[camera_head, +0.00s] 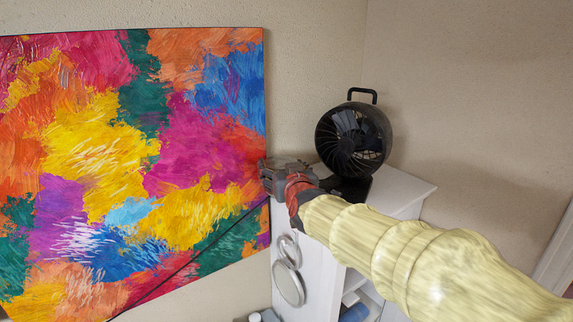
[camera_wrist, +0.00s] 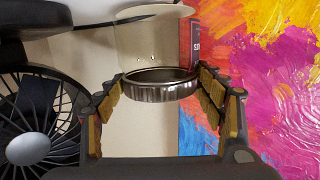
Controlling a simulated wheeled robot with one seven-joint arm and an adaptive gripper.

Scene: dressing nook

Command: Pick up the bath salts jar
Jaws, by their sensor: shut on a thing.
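The bath salts jar (camera_wrist: 150,40) shows in the wrist view as a pale beige cylinder with a dark metallic band or lid (camera_wrist: 162,84) at the end nearer the camera. My gripper (camera_wrist: 160,82) has one finger on each side of this band and is shut on the jar. The far end of the jar runs up to the top of the picture. In the head view my gripper (camera_head: 276,172) is above the white cabinet (camera_head: 408,189), left of the fan. The jar cannot be made out there, and I cannot tell whether it touches the cabinet top.
A black fan (camera_head: 353,138) stands on the cabinet close to my gripper, and it also shows in the wrist view (camera_wrist: 35,148). A colourful painting (camera_head: 150,150) leans at the left. Round silvery things (camera_head: 289,284) are on the cabinet's side. A dark lettered item (camera_wrist: 194,40) is beside the jar.

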